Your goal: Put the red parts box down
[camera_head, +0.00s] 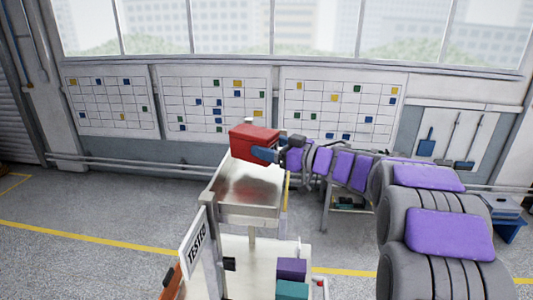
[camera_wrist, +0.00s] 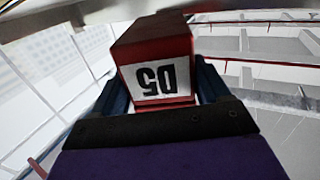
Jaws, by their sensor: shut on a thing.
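The red parts box (camera_head: 254,141) is in my gripper (camera_head: 266,154), above the far end of a metal tray (camera_head: 245,190) on a trolley in the head view. In the wrist view the red box (camera_wrist: 152,42) shows a white label reading D5, upside down, between the two blue fingers of my gripper (camera_wrist: 165,85). The fingers are shut on the box's sides. I cannot tell whether the underside of the box touches the tray or its rim.
The tray's visible surface is bare. A TESTED sign (camera_head: 194,243) stands at the trolley's near left. A purple box (camera_head: 291,269) and a teal box (camera_head: 292,290) sit on the lower white surface. Wall boards (camera_head: 216,103) hang behind.

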